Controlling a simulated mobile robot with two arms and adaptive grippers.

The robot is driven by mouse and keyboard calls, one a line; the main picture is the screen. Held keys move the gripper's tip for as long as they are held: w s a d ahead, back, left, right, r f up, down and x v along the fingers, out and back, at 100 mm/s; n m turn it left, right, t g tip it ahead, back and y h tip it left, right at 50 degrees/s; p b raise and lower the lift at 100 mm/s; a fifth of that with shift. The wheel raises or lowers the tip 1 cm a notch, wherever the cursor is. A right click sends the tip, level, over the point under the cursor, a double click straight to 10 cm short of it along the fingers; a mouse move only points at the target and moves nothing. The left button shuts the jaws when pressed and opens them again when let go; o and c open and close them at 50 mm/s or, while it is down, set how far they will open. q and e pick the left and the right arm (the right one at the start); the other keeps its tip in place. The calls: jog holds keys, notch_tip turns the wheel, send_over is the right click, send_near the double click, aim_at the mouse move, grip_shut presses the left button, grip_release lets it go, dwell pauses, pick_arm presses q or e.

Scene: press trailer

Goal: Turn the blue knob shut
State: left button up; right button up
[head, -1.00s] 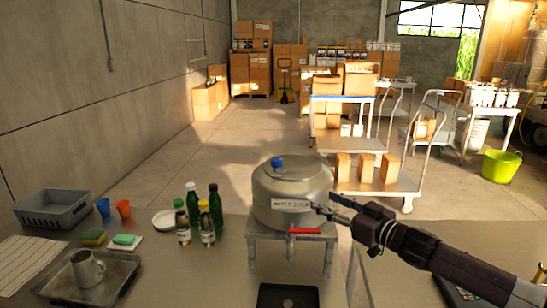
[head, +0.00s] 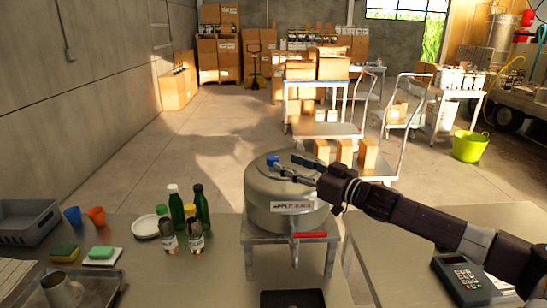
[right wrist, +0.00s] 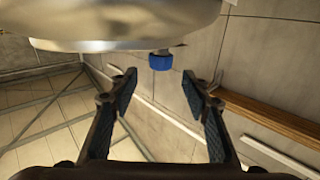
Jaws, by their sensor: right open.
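The blue knob (head: 272,160) sits on top of a round metal tank (head: 262,190), which bears a white label. My right gripper (head: 286,164) is open and empty at the tank's top, its fingers pointing left toward the knob. In the right wrist view the knob (right wrist: 160,62) shows at the edge of the tank (right wrist: 120,20), centred in the gap between the open fingertips (right wrist: 159,77) and a little beyond them. I cannot tell whether a finger touches it. My left gripper is not in view.
The tank stands on a metal stand (head: 290,240) with a red-handled tap (head: 309,235) at its front. Several bottles (head: 196,205) stand to its left. A card terminal (head: 463,275) lies under my right arm. Open floor lies behind the tables.

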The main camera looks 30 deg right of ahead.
aim_at(275, 157)
jog(key=shift+x, duration=0.75)
jog(key=shift+w+a+r+p, duration=0.1)
jog(key=shift+w+p, duration=0.5)
jog(key=shift+w, duration=0.25)
jog(key=shift+w+a+p, duration=0.25)
jog(key=shift+w+p, duration=0.6)
jog(key=shift+w, duration=0.1)
jog(key=shift+w+a+p, duration=0.2)
jog(key=shift+w+p, duration=0.1)
jog(key=shift+w, duration=0.2)
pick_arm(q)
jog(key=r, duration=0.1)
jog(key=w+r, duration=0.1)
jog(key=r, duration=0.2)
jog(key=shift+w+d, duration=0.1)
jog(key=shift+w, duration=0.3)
pick_arm(e)
jog(key=shift+w+a+f, duration=0.15)
jog(key=shift+w+f, duration=0.05)
jog(key=shift+w, duration=0.1)
